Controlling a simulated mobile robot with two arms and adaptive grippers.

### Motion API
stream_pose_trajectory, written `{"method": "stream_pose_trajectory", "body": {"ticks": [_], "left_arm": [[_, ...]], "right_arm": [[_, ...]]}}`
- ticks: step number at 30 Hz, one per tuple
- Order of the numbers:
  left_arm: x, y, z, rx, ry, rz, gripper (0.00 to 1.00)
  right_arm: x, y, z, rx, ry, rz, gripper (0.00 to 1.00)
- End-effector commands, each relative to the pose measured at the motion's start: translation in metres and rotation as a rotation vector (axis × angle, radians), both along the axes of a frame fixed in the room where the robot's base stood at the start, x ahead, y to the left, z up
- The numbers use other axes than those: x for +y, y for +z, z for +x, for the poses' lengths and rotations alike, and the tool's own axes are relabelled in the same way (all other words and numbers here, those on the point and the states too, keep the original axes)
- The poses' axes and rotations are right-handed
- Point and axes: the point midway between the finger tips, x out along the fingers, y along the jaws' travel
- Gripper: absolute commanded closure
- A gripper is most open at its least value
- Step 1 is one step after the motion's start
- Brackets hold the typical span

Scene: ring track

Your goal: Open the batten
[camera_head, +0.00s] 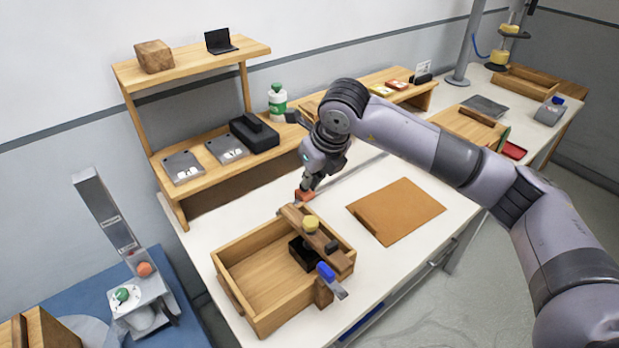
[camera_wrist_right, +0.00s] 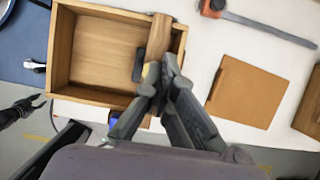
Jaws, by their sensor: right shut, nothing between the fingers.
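The batten (camera_head: 292,215) is a brown wooden bar lying across the right part of an open wooden box (camera_head: 238,298). Contact cannot be told. A dark jaw, probably my left gripper (camera_wrist_right: 24,108), shows small at the wrist view's left edge.
A red-headed clamp (camera_wrist_right: 212,8) with a metal bar lies behind the box. A blue-handled tool (camera_head: 326,271) is at the box's near right corner. A brown board (camera_head: 398,210) lies to the right. A wooden shelf (camera_head: 190,62) stands behind left.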

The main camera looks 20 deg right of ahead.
Motion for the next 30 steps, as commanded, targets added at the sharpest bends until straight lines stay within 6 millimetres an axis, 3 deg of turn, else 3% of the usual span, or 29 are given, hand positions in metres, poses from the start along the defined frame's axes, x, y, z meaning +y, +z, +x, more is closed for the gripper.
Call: {"method": "stream_pose_trajectory", "body": {"ticks": [16, 30], "left_arm": [[0.0009, 0.0, 0.0, 0.0, -0.001, 0.001, 0.67], [0.0006, 0.0001, 0.0001, 0.0, -0.002, 0.001, 0.67]], "right_arm": [[-0.0001, 0.0, -0.0001, 0.0, 0.0, 0.0, 0.99], [0.0, 0.0, 0.0, 0.0, 0.0, 0.0, 0.68]]}}
